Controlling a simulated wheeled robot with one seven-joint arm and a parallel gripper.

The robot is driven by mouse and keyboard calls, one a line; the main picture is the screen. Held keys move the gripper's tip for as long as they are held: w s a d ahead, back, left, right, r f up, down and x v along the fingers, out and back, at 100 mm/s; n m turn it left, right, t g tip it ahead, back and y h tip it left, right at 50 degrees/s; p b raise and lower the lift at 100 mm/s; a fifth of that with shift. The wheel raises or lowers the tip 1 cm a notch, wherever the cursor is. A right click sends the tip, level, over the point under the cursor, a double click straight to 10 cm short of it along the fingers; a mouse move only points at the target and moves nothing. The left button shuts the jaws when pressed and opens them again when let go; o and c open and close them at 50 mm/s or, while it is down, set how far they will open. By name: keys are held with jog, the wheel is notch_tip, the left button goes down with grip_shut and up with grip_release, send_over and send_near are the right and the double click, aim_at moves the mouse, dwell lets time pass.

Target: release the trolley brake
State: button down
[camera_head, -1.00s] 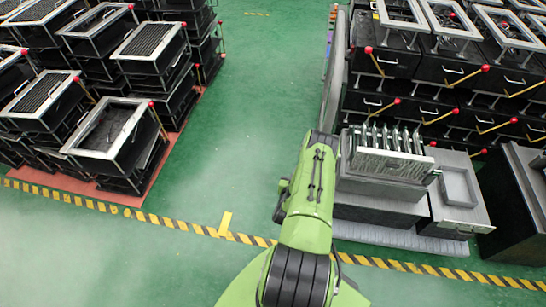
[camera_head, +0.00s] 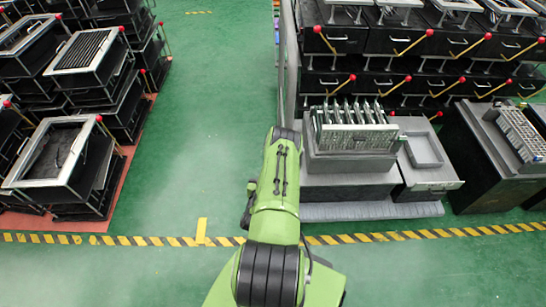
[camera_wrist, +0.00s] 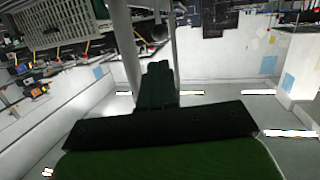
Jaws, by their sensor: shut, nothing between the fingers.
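Several yellow levers with red ball ends stick out from the black units at the right in the head view, such as one lever (camera_head: 411,45) in the upper row and another (camera_head: 341,86) below it. More red balls show on the stacked black frames (camera_head: 60,160) at the left. I cannot tell which lever is the trolley brake. My gripper (camera_wrist: 158,68) shows in the wrist view, shut and empty, with its dark fingers together and touching no lever. In the head view my green arm reaches forward and the gripper is hidden.
A grey machine (camera_head: 350,180) with a ribbed metal block on top stands right of my arm, beside a grey tray unit (camera_head: 425,160). A grey post (camera_head: 286,70) rises beyond my arm. The green floor aisle (camera_head: 205,110) is open. A yellow-black stripe (camera_head: 130,240) crosses in front.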

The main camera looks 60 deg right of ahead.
jog(key=shift+d+f+b, duration=0.4)
jog(key=shift+f+b, duration=0.05)
jog(key=shift+b, duration=2.25)
jog(key=b+x, duration=0.3)
jog(key=x, duration=0.8)
jog(key=shift+w+d+r, duration=0.25)
jog(key=shift+r, duration=0.05)
jog(key=shift+r, duration=0.1)
jog(key=shift+w+d+r+p, duration=0.15)
jog(key=shift+d+p, duration=0.15)
jog(key=shift+p, duration=0.3)
jog(key=shift+w+d+r+p, duration=0.15)
jog(key=shift+d+p, duration=0.2)
jog(key=shift+p, duration=0.2)
jog(key=shift+f, duration=0.1)
